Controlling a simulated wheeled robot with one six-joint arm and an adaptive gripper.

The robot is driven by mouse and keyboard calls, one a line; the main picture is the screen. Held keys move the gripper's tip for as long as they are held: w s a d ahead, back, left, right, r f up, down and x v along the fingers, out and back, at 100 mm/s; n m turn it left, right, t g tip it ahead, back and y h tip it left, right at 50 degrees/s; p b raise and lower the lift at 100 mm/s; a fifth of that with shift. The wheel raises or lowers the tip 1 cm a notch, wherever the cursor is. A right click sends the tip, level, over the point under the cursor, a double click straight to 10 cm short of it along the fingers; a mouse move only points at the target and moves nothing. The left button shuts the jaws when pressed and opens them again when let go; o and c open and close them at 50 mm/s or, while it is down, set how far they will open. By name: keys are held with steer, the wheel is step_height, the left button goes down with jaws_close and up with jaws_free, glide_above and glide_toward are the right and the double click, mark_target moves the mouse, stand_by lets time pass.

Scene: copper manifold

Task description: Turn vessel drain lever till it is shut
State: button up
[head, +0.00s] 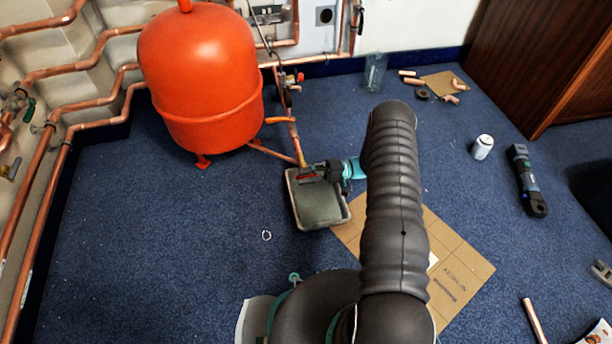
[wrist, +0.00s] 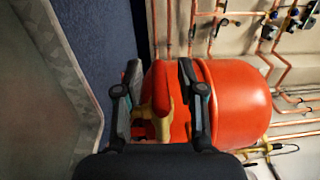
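The red drain lever with its brass valve (wrist: 161,92) shows in the wrist view between my gripper's two dark fingers (wrist: 158,72). The fingers stand apart, one on each side of it; I cannot tell whether either touches it. In the head view my gripper (head: 322,172) is over the grey tray, at the lower end of the copper drain pipe (head: 297,146). There the lever is small and partly hidden by the gripper, so its angle is unclear. The orange-red vessel (head: 203,80) stands behind to the left; it also fills the wrist view's background (wrist: 235,105).
The grey tray (head: 318,212) sits on the blue carpet below my gripper, beside a cardboard sheet (head: 463,262). Copper pipes (head: 70,105) line the left wall. A glass (head: 375,72), a can (head: 482,147) and a dark tool (head: 528,180) stand or lie to the right.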

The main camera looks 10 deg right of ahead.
steer(key=d, duration=1.2)
steer(key=shift+f, duration=0.35)
steer(key=shift+a+r, duration=0.1)
steer(key=s+a+r+g+h+p, duration=0.1)
steer(key=s+a+r+h+p, duration=0.15)
steer(key=r, duration=0.95)
steer(key=s+a+r+g+h+p, duration=0.1)
steer(key=a+r+h, duration=0.3)
steer(key=r, duration=0.7)
steer(key=s+a+r+g+h+p, duration=0.1)
steer(key=s+a+r+h, duration=0.2)
steer(key=r, duration=0.9)
steer(key=s+a+r+t+h+p, duration=0.1)
steer(key=s+r+t+h+p, duration=0.2)
steer(key=s+r, duration=0.6)
steer(key=s+a+r+t+h+p, duration=0.1)
steer(key=s+r+t+h+p, duration=0.2)
steer(key=s+r, duration=0.6)
steer(key=s+t+h, duration=0.2)
steer(key=s+h, duration=0.1)
steer(key=s, duration=0.2)
steer(key=shift+s+r+t, duration=0.2)
steer(key=shift+s+t, duration=0.1)
steer(key=shift+s, duration=0.1)
